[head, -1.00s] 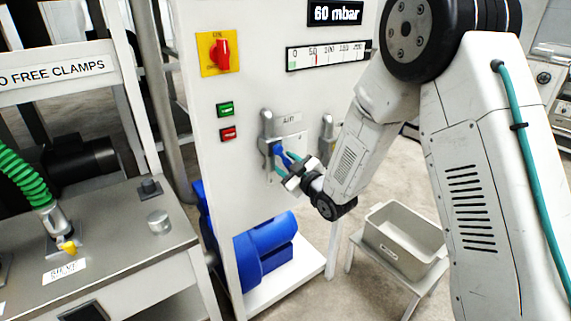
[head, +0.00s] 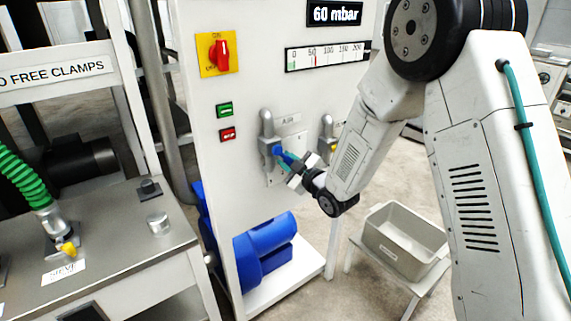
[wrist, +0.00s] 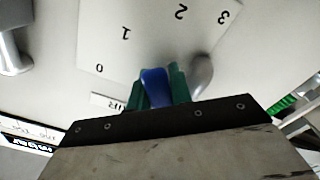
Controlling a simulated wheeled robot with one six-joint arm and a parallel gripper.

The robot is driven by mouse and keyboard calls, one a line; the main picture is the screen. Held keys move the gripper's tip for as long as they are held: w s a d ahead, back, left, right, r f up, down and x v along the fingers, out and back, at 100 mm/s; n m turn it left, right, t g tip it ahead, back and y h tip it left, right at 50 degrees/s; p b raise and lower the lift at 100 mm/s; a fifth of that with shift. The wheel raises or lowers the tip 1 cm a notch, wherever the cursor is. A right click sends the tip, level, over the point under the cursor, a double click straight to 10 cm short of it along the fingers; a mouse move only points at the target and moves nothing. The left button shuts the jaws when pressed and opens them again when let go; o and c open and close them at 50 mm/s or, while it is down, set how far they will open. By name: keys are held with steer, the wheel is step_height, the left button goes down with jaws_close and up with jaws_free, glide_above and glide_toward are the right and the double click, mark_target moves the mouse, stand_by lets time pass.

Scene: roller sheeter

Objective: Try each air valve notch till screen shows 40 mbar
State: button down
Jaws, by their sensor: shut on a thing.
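The screen (head: 334,14) at the panel top reads 60 mbar. The air valve (head: 267,128) is a grey pipe fitting on the white panel, with a blue handle (head: 278,149). My gripper (head: 285,160) is shut on this handle, seen in the wrist view as a blue handle (wrist: 155,88) between green fingers. The wrist view also shows a notch plate (wrist: 150,40) marked 0, 1, 2 and 3. The fingers hide much of the handle, and I cannot tell which notch it is at.
A pressure scale (head: 327,56) sits below the screen. A red switch (head: 219,54) and green and red buttons (head: 226,121) are left of the valve. A second valve with a yellow part (head: 328,133) is close on the right. A grey bin (head: 404,241) stands on a low stand.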

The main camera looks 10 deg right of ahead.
steer(key=shift+w+d+r+n, duration=0.25)
steer(key=shift+d+r+n, duration=0.2)
steer(key=shift+n, duration=0.55)
steer(key=shift+w+d+r+n, duration=0.25)
steer(key=shift+r+n, duration=0.3)
steer(key=shift+n, duration=0.45)
steer(key=shift+d, duration=0.1)
steer(key=c, duration=1.3)
jaws_free()
steer(key=shift+o, duration=0.2)
steer(key=shift+s, duration=0.1)
steer(key=v, duration=0.7)
steer(key=shift+s+d, duration=0.15)
steer(key=shift+s, duration=0.15)
